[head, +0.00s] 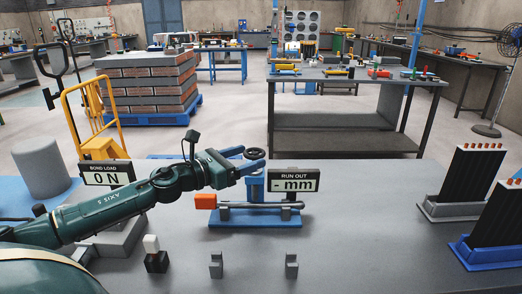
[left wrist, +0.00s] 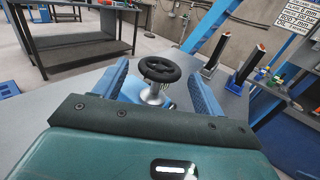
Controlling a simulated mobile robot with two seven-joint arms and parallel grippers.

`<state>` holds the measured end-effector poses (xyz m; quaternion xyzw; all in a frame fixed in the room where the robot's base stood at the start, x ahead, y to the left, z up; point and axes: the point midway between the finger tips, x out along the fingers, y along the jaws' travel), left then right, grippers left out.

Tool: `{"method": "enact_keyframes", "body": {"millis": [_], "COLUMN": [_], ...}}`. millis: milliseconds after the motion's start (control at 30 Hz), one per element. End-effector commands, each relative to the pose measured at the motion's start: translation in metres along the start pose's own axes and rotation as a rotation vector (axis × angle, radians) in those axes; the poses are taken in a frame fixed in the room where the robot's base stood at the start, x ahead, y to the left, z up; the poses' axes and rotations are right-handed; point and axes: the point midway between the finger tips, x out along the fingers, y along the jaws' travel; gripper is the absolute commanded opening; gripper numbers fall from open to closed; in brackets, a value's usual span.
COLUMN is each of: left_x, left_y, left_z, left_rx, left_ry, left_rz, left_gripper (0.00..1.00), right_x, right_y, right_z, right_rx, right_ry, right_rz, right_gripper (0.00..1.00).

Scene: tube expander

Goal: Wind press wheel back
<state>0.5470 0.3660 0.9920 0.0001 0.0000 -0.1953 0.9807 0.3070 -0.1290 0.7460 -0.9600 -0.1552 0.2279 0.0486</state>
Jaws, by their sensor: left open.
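The press wheel (head: 254,153) is a small black handwheel on top of the blue press (head: 256,188). In the left wrist view the wheel (left wrist: 160,69) shows its spokes and sits on a silver shaft. My left gripper (head: 247,158) reaches in from the left with its blue fingers parted. In the left wrist view one finger (left wrist: 113,84) is left of the wheel and the other (left wrist: 204,94) is right of it, with gaps showing between. The arm hides part of the press. My right gripper is out of view.
The run-out display (head: 294,180) reads "- mm" and stands close right of the press. The bond-load display (head: 107,172) reads 0 N. An orange block (head: 206,201) and a grey rod lie along the blue base (head: 255,221). Racks (head: 467,185) stand at the right. Small grey brackets (head: 216,265) stand in front.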

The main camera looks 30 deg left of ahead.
Motion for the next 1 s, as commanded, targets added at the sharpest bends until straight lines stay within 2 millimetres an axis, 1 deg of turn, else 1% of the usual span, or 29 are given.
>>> {"method": "enact_keyframes", "body": {"millis": [67, 300, 500, 633, 867, 1000], "left_x": [0.009, 0.034, 0.048, 0.051, 0.051, 0.051], "left_y": [0.001, 0.001, 0.001, 0.0, 0.0, 0.0], "left_z": [0.004, 0.004, 0.001, 0.0, -0.001, 0.0], "left_rx": [-0.002, -0.001, -0.001, -0.001, 0.0, 0.0], "left_ry": [-0.005, -0.004, -0.001, 0.0, 0.0, 0.0], "left_rz": [0.003, 0.003, 0.001, 0.001, 0.001, 0.001], "left_gripper": [0.7, 0.7, 0.7, 0.7, 0.7, 0.6], "right_x": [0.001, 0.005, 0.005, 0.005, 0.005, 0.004], "right_y": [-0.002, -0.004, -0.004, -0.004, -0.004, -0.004], "right_z": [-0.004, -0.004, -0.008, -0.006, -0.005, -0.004], "right_rx": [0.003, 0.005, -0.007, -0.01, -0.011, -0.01], "right_ry": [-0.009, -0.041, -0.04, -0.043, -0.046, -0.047], "right_rz": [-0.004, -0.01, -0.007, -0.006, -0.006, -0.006], "right_gripper": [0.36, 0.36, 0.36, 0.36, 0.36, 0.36]}}
